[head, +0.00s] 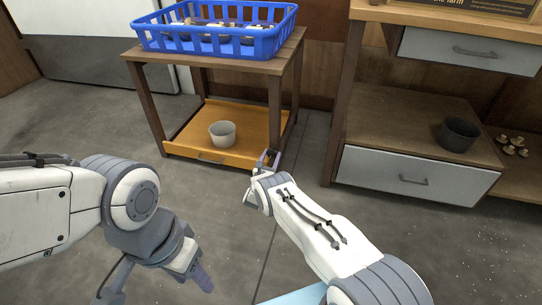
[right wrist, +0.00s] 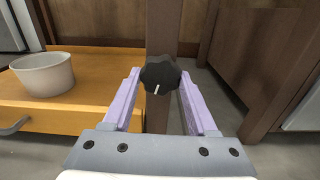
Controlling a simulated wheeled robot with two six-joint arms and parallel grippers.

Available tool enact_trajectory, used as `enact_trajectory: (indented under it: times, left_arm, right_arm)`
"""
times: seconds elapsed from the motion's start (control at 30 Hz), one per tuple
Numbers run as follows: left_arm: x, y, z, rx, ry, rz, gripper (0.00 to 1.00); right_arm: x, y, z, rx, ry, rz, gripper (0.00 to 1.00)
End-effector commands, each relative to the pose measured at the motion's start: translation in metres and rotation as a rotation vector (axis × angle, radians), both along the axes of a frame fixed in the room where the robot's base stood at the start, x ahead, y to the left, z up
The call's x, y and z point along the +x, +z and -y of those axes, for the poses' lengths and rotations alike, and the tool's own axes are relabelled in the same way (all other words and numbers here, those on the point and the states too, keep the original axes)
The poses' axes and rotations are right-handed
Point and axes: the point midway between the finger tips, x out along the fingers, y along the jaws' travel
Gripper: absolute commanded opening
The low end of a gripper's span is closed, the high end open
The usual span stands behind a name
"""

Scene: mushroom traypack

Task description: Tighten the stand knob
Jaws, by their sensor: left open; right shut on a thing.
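The black stand knob (right wrist: 160,74) has a scalloped rim and a white mark pointing down in the right wrist view. It sits on a dark leg of the wooden stand (head: 275,108). My right gripper (head: 268,160) is at that front right leg, with its purple fingers on either side of the knob, shut on it. In the head view the gripper hides most of the knob. My left gripper (head: 152,288) is open and empty over the floor at lower left, away from the stand.
A blue crate (head: 213,43) with pale contents is on the stand's top. A light pot (head: 222,133) is on its orange lower shelf (head: 185,140). A wooden cabinet (head: 410,115) with grey drawers and a dark pot (head: 458,134) stands at right. Floor between is clear.

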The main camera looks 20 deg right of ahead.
Motion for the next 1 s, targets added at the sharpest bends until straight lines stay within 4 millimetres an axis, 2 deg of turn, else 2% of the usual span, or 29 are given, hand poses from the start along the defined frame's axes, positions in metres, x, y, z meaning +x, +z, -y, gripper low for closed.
enact_trajectory:
  times: [0.4,0.93,0.97,1.0]
  left_arm:
    - [0.0000,0.0052,0.0000,0.000,0.000,0.000,0.50]
    - [0.0000,0.0055,0.0000,0.000,0.000,0.000,0.50]
    - [0.0000,0.0055,0.0000,0.000,0.000,0.000,0.50]
    - [0.0000,0.0055,0.0000,0.000,0.000,0.000,0.50]
  right_arm:
    - [0.0016,0.0012,-0.0035,0.150,0.006,0.101,0.03]
    - [0.0018,0.0013,-0.0033,0.168,0.006,0.115,0.03]
    - [0.0018,0.0013,-0.0033,0.168,0.006,0.115,0.66]
    - [0.0018,0.0013,-0.0033,0.168,0.006,0.115,0.81]
